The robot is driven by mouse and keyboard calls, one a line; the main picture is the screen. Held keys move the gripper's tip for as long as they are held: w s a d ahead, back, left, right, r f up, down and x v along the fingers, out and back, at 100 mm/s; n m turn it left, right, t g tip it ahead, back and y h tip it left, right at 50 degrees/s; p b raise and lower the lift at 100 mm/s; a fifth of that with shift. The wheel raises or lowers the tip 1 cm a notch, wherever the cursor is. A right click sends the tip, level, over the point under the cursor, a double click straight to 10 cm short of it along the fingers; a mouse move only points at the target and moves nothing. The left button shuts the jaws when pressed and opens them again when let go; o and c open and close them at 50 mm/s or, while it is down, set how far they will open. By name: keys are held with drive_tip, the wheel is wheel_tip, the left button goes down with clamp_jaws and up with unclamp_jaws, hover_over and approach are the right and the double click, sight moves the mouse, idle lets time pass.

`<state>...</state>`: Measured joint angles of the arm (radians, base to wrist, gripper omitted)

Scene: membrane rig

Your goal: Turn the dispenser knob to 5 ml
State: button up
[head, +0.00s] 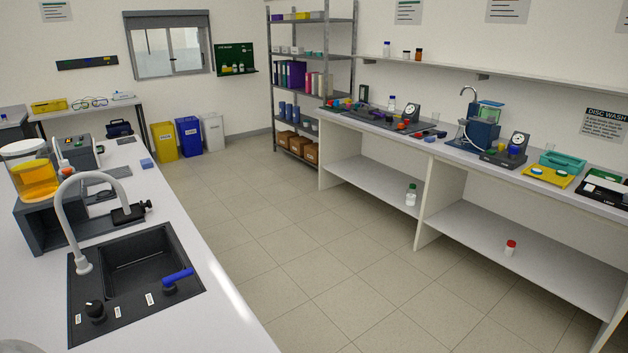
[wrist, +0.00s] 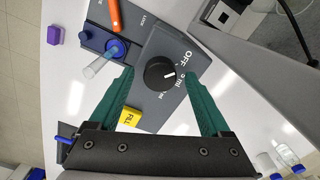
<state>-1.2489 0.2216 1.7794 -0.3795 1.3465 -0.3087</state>
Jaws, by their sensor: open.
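The dispenser knob (wrist: 160,74) is black and round with a white pointer line, and sits on a dark grey panel (wrist: 150,112) in the wrist view. Printed labels lie around it: "OFF" at its upper right and ml marks at its right and lower right. The pointer faces right, between "OFF" and the nearest ml mark; the numbers are too small to read surely. My gripper (wrist: 158,72) is open, its green fingers on either side of the knob. I cannot tell whether they touch it. My gripper is not in the head view.
In the wrist view, a clear tube (wrist: 98,68) leans by a blue ring, an orange lever (wrist: 115,16) lies above, and a yellow "FILL" tag (wrist: 129,119) is below the knob. A purple block (wrist: 56,36) is at left. The head view shows a sink (head: 140,268) and benches.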

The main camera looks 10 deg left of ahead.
drive_tip(key=shift+f, duration=0.1)
clamp_jaws()
idle(0.4)
drive_tip(key=shift+m, duration=0.3)
drive_tip(key=m, duration=0.9)
drive_tip(key=shift+m, duration=0.3)
idle(0.4)
unclamp_jaws()
